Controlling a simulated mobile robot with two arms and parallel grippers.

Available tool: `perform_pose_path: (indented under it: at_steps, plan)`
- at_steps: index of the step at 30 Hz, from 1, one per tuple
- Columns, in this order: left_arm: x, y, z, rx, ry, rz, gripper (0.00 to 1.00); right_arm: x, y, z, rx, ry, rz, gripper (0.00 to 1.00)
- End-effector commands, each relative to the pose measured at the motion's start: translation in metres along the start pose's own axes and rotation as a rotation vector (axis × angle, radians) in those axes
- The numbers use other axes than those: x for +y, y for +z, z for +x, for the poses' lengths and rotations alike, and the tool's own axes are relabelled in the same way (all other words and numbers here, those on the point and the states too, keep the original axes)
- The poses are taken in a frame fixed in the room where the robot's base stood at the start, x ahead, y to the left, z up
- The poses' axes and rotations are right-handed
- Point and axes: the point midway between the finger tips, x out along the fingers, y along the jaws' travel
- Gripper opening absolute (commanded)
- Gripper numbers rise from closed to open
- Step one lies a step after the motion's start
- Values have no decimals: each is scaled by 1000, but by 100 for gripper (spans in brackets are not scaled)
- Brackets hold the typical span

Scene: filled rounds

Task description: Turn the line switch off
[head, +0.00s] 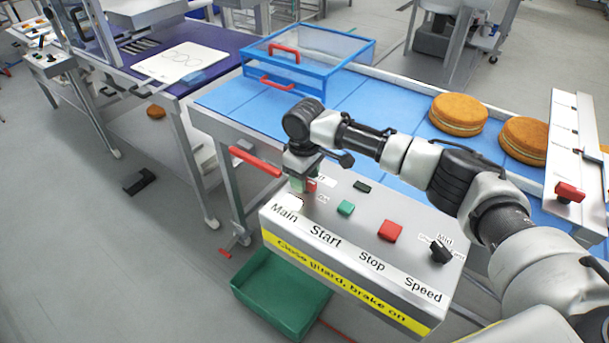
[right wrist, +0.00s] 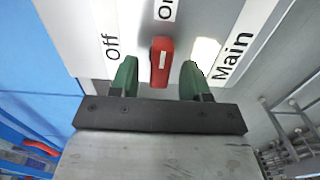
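The control box (head: 290,222) has a red main switch (head: 311,185) at its left end, by the word "Main". In the right wrist view the red switch knob (right wrist: 161,62) lies lengthwise toward "On" (right wrist: 166,9); "Off" (right wrist: 111,45) is to its left. My right gripper (head: 302,184) is over the switch. Its green fingers (right wrist: 159,78) are open, one on each side of the knob, with gaps visible. In the head view the gripper partly hides the switch. My left gripper is not in view.
The box also bears a green Start button (head: 346,208), a red Stop button (head: 390,231) and a black Speed knob (head: 440,251). A blue guard (head: 310,62) stands on the blue belt (head: 385,103), with round cakes (head: 458,114) to the right. A green bin (head: 283,293) is below.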

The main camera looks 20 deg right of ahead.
Motion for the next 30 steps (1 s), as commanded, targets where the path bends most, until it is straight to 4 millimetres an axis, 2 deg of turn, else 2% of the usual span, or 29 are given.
perform_pose_path:
  at_steps: [1, 9, 20, 30]
  plan:
    - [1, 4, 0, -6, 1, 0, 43, 0, 0, 0, 0, 0, 0, 41]
    - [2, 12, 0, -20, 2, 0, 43, 0, 0, 0, 0, 0, 0, 0]
    - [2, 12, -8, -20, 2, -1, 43, -1, 0, -2, -2, -2, -54, 0]
    - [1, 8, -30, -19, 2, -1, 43, -2, 0, -4, -2, -4, -296, 0]
